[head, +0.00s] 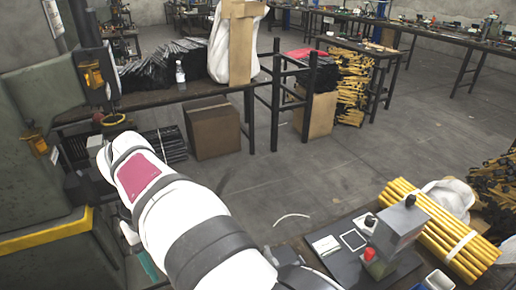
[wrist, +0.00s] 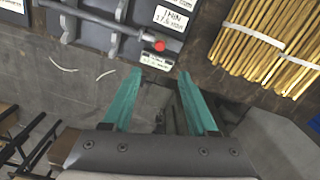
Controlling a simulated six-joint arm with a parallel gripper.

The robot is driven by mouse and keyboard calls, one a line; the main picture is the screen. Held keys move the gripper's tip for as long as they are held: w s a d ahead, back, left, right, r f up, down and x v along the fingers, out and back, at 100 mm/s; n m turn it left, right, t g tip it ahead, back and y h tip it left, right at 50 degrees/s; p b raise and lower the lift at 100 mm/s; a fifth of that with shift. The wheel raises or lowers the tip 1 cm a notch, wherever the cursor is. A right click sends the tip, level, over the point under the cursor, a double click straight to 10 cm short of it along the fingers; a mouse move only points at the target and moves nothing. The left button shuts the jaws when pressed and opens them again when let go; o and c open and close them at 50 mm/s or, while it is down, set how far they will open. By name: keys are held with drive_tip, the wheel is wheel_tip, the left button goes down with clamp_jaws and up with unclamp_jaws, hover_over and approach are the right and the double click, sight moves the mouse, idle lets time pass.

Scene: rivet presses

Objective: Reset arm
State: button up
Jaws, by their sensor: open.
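My arm (head: 185,215) reaches from the bottom of the head view toward the upper left, its white links and pink panel in plain sight. A teal finger of my gripper (head: 148,265) shows low at the left, partly hidden behind the arm. In the wrist view my gripper (wrist: 160,78) has two teal fingers spread apart, with nothing between them. No object is seen held.
A green-grey press (head: 40,120) stands at the left. A bundle of yellow rods (head: 430,225) lies on the right, beside a grey control box with a red button (head: 372,254). A table (head: 150,98) carries black rods and a white sack. The middle floor is clear.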

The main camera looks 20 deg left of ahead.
drive_tip(key=d+r+m, duration=0.2)
drive_tip(key=d+m, duration=0.8)
drive_tip(key=d, duration=1.4)
drive_tip(key=s+d+f+m+y, duration=0.1)
drive_tip(key=s+d+f+m, duration=0.4)
drive_tip(key=s+d+m, duration=0.2)
drive_tip(key=shift+s+d+m+y, duration=0.3)
drive_tip(key=shift+s+d+y, duration=0.1)
drive_tip(key=shift+s+d, duration=0.7)
